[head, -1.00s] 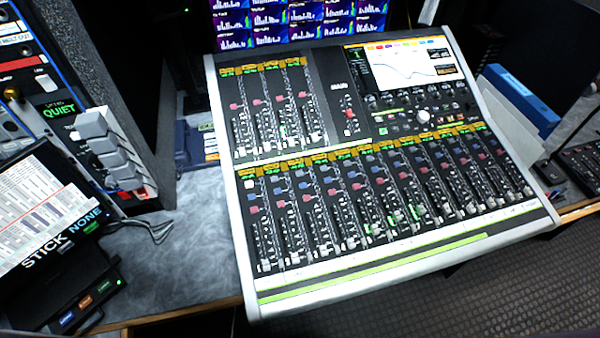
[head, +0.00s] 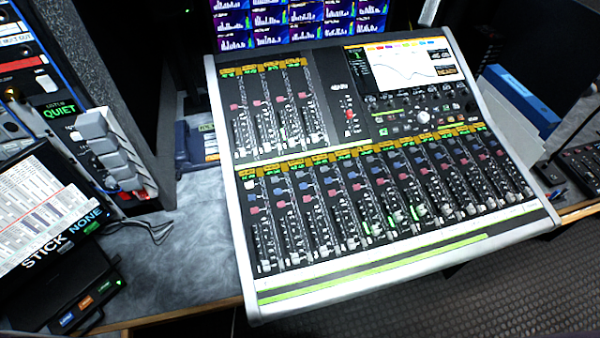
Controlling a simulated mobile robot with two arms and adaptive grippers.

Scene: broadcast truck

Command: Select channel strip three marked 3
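The mixing console (head: 372,270) lies tilted on the desk, with a lower bank of several channel strips and a smaller upper bank at its left. The third strip from the left in the lower bank (head: 312,205) has a dark blue button near its top and a red one below. The number markings are too small to read. The leftmost lower strip has a pale, whitish button (head: 249,184) where its neighbours show blue ones. Neither of my grippers is in view, and nothing touches the console.
A screen (head: 407,66) on the console shows a curve. A tablet (head: 45,205) and a small black box with lit buttons (head: 75,290) are at the left, near a rack panel. A blue binder (head: 520,100) stands at the right. Bare grey desk (head: 185,240) lies left of the console.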

